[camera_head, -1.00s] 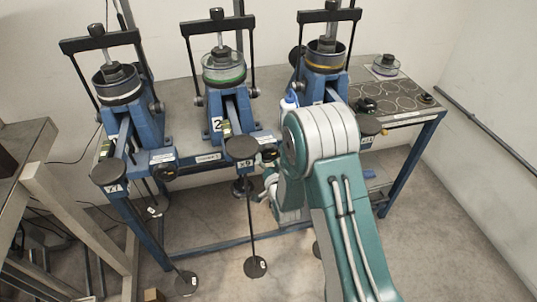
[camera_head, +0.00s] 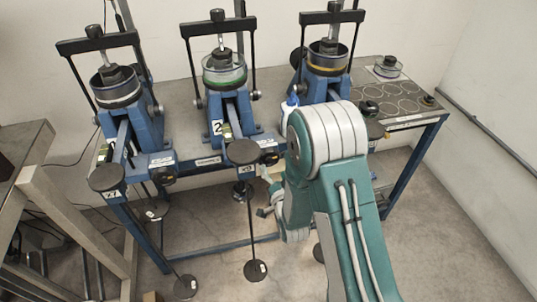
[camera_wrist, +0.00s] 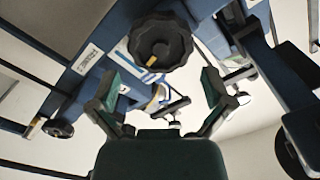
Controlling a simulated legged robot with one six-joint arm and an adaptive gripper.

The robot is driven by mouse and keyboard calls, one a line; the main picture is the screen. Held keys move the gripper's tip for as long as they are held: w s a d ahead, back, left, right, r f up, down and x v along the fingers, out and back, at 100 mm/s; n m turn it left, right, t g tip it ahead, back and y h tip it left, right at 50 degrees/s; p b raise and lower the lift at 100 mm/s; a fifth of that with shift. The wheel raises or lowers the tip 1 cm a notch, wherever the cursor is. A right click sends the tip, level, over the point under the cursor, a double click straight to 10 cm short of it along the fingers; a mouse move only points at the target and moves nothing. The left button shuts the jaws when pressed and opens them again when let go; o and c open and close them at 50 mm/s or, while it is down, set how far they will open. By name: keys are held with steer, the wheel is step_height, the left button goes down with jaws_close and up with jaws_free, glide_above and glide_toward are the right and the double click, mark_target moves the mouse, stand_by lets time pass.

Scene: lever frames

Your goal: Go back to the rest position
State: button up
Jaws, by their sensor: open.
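My green arm crosses the right middle of the head view, with its elbow bent in front of the rightmost lever frame. My gripper (camera_head: 266,200) is partly hidden behind the forearm, below the bench front and to the right of the middle lever's hanging rod. In the wrist view my gripper (camera_wrist: 161,84) shows two green fingers spread apart, with nothing held between them. A black knob (camera_wrist: 160,42) with a yellow mark appears beyond and above the fingers, apart from them.
Three blue lever frames (camera_head: 228,110) stand along the bench (camera_head: 410,125), with black discs on their lever ends. Weighted rods hang in front of the bench. A side table (camera_head: 28,140) is at left. Floor is clear at lower right.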

steer(key=shift+a, duration=0.1)
steer(key=s+d+r+n+g+h, duration=0.1)
steer(key=s+d+r+g+h, duration=0.2)
steer(key=r, duration=0.4)
steer(key=s+d+r+n+g, duration=0.1)
steer(key=d+r+g, duration=0.1)
steer(key=d+r, duration=0.45)
steer(key=s+d+r+n+g, duration=0.1)
steer(key=s+d+r+g, duration=0.1)
steer(key=s, duration=0.6)
steer(key=s+d+r+g+h, duration=0.1)
steer(key=s+r, duration=0.3)
steer(key=s, duration=0.4)
steer(key=s+d+r+n+g+h, duration=0.1)
steer(key=s+d+r+g, duration=0.2)
steer(key=s, duration=0.5)
steer(key=shift+s+n+g, duration=0.3)
steer(key=shift+g, duration=0.1)
